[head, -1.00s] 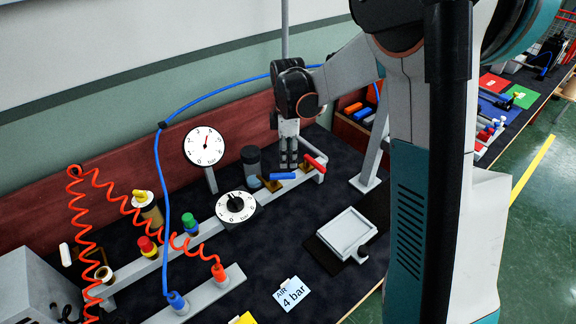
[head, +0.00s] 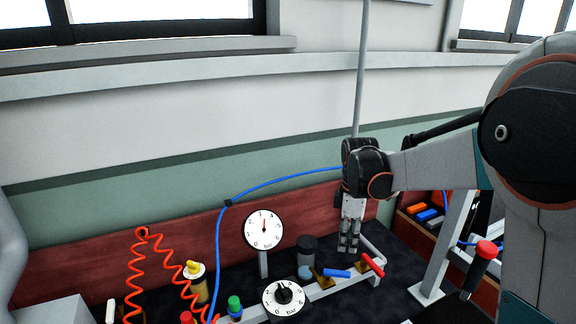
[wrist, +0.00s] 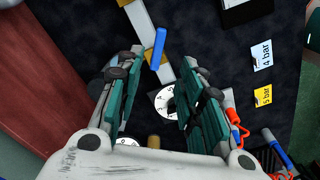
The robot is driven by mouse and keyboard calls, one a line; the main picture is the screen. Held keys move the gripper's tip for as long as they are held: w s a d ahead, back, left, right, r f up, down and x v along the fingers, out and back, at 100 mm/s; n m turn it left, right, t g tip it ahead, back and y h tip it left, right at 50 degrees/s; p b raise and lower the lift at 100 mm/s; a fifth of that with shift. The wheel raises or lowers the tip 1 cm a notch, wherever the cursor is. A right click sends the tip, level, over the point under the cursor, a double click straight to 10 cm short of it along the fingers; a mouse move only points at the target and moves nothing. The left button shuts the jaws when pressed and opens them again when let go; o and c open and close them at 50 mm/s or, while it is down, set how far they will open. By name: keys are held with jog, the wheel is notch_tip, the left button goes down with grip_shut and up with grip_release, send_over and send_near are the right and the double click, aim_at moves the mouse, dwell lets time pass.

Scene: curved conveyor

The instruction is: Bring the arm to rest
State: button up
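My arm reaches in from the right in the head view. My gripper (head: 348,248) hangs fingers-down over the back of the bench, above the grey rail and just behind the blue lever (head: 337,273). In the wrist view my gripper (wrist: 165,75) has its two green-padded fingers well apart, with nothing between them. The blue lever (wrist: 159,48) shows beyond the fingertips there. Whether the fingers touch anything is not clear.
A pressure gauge (head: 264,229) and round dial (head: 283,297) stand left of my gripper. A red lever (head: 373,265) is close on its right. A blue hose (head: 217,262) arcs behind, and a coiled red hose (head: 136,262) hangs left. A grey post (head: 443,250) stands right.

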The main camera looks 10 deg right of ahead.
jog(key=s+a+r+m+t, duration=0.25)
jog(key=s+r+m, duration=0.5)
jog(key=s, duration=0.45)
jog(key=s+m+t, duration=0.4)
jog(key=s+m, duration=0.2)
jog(key=s, duration=0.6)
jog(key=shift+s+a+f+m, duration=0.2)
jog(key=shift+a+f+m, duration=0.15)
jog(key=shift+a, duration=0.1)
